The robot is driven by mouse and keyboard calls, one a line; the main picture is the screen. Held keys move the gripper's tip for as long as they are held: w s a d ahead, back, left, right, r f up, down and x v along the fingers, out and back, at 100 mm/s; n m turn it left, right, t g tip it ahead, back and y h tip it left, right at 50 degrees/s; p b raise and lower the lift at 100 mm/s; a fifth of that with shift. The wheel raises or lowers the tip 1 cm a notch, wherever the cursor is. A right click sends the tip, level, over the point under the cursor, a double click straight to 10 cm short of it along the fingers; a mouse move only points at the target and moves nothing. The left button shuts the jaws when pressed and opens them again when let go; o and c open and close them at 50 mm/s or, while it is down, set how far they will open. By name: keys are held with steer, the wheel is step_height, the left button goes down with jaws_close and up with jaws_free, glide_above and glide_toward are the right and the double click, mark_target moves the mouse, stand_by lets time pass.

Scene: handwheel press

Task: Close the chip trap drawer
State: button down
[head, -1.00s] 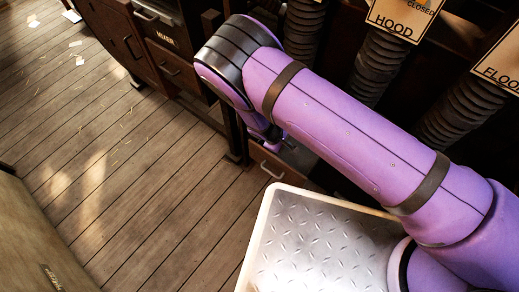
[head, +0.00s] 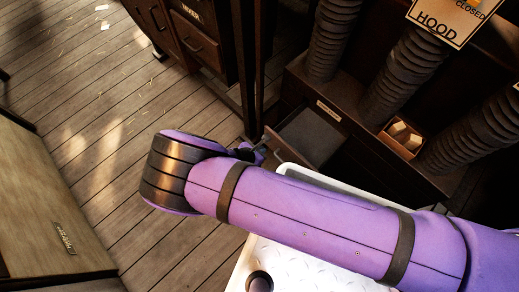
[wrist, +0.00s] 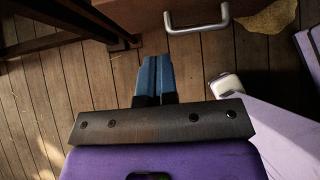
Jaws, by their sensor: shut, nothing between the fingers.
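The chip trap drawer (head: 306,138) stands pulled out of a low dark wooden cabinet, its grey tray floor showing in the head view. Its front panel faces left, towards the open floor. In the wrist view, its metal handle (wrist: 197,28) crosses the top, over the plank floor. My gripper (wrist: 156,62) is shut and empty, its two blue fingers together just below the left part of the handle. I cannot tell whether they touch it. In the head view my gripper (head: 262,146) is small and dark beside the drawer front, partly hidden by my wrist.
A cabinet with a drawer labelled MIXER (head: 198,42) stands behind at upper left. Ribbed hoses (head: 400,70) rise on the right, near a HOOD sign (head: 440,22) and a small box of blocks (head: 403,138). A tan cabinet (head: 45,205) stands at left.

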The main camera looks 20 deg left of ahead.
mark_target(279, 141)
steer(key=x, duration=0.5)
steer(key=w+r+x, duration=0.1)
steer(key=x, duration=0.2)
steer(key=shift+w+d, duration=0.1)
steer(key=shift+d, duration=0.2)
steer(key=shift+w+d+r, duration=0.1)
steer(key=shift+w+d, duration=0.15)
steer(key=shift+w, duration=0.4)
steer(key=shift+w, duration=0.1)
